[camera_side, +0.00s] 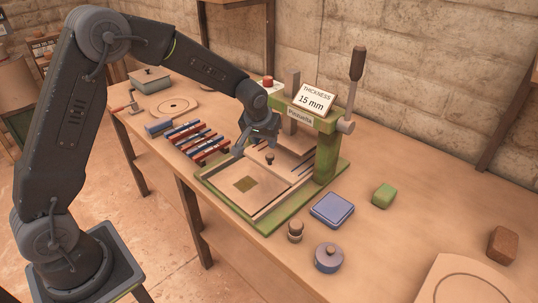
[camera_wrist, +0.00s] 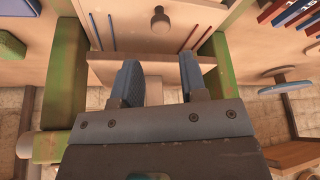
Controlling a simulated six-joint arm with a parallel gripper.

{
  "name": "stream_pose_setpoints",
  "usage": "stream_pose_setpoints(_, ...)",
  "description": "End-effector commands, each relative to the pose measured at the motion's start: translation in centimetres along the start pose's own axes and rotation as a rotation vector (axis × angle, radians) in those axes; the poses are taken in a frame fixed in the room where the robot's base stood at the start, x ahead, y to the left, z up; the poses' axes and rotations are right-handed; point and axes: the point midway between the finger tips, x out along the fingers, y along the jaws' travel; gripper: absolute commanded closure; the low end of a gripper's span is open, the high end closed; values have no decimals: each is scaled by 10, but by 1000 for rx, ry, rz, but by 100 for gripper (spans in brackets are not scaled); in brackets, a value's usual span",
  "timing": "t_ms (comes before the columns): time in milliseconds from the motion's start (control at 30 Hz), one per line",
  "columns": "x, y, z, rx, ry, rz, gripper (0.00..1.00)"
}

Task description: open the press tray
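The press tray (camera_side: 291,164) is a pale wooden panel with a small dark knob (camera_side: 269,159), lying between the rails of the green-framed press (camera_side: 327,160). In the wrist view, the tray (camera_wrist: 150,40) shows red and blue lines, and its knob (camera_wrist: 160,20) is at the top. My gripper (camera_side: 257,150) is low over the tray, close to the knob in the side view. In the wrist view, my gripper (camera_wrist: 159,68) has its two blue fingers apart, with the knob beyond the tips. A pale block (camera_wrist: 153,90) shows between the fingers; I cannot tell whether they touch it.
Several red and blue bars (camera_side: 197,142) lie at left.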

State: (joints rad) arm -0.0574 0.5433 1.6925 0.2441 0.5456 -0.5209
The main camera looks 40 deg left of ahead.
Motion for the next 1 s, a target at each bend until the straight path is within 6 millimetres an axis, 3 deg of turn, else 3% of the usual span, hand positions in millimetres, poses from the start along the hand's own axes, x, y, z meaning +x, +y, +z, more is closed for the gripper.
stream_pose_setpoints(200,47,-1,1,0,-4,-2,61)
stream_pose_setpoints(400,75,0,0,-1,-2,0,61)
stream_pose_setpoints(600,86,0,0,-1,0,1,61)
stream_pose_setpoints(867,87,0,0,0,0,1,61)
stream_pose_setpoints(1000,87,0,0,0,0,1,73)
